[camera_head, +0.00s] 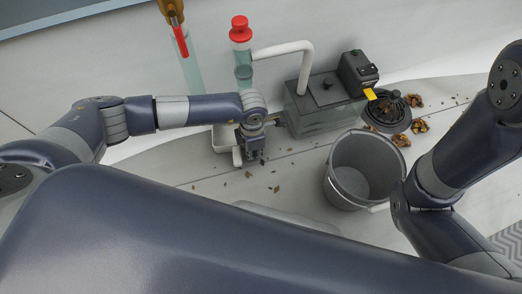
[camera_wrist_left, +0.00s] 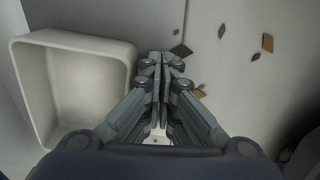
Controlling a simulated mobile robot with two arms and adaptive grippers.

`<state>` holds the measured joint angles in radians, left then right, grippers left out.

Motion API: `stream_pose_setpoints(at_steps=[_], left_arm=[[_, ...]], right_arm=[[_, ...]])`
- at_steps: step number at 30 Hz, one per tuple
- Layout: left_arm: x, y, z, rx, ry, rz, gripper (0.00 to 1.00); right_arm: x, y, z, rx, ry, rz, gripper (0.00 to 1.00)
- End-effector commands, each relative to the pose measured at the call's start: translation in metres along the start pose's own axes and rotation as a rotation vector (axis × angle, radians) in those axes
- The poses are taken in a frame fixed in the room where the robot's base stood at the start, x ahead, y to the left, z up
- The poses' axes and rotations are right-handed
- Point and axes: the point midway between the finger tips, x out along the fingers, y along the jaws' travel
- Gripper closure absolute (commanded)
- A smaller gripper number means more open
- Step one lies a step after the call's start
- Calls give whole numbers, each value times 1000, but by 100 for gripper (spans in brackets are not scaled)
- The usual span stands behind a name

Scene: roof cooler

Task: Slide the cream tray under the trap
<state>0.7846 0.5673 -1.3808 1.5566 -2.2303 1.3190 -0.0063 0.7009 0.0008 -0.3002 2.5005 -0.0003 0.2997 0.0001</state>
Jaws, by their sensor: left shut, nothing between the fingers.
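The cream tray (camera_head: 221,141) lies on the pale roof surface, partly hidden behind my left gripper (camera_head: 252,158). In the left wrist view the tray (camera_wrist_left: 129,52) is an empty, open box at the left, with its near right wall close beside my left gripper (camera_wrist_left: 160,62). The fingers are shut and empty, pointing down at the surface; whether they touch the tray, I cannot tell. A clear upright tube with a red cap (camera_head: 241,30), joined to a white bent pipe (camera_head: 291,48), looks like the trap; it stands behind the tray. My right gripper is out of view.
A clear tank with a dark lid (camera_head: 322,92) stands right of the tray. A grey bucket (camera_head: 343,180) stands in front of it. A dark round strainer (camera_head: 387,110) with brown leaves lies at the right. Small debris bits dot the floor.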

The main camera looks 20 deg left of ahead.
Motion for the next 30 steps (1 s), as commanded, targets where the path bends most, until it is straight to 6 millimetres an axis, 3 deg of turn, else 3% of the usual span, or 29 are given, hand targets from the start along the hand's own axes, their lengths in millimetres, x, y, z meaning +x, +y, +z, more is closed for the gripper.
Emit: stream_pose_setpoints(at_steps=[15,24,30], left_arm=[[-1,0,-9,-1,1,0,100],[-4,0,-25,-2,2,-2,100],[0,0,-27,-2,2,0,100]], right_arm=[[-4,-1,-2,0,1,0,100],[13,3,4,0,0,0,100],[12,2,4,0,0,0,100]])
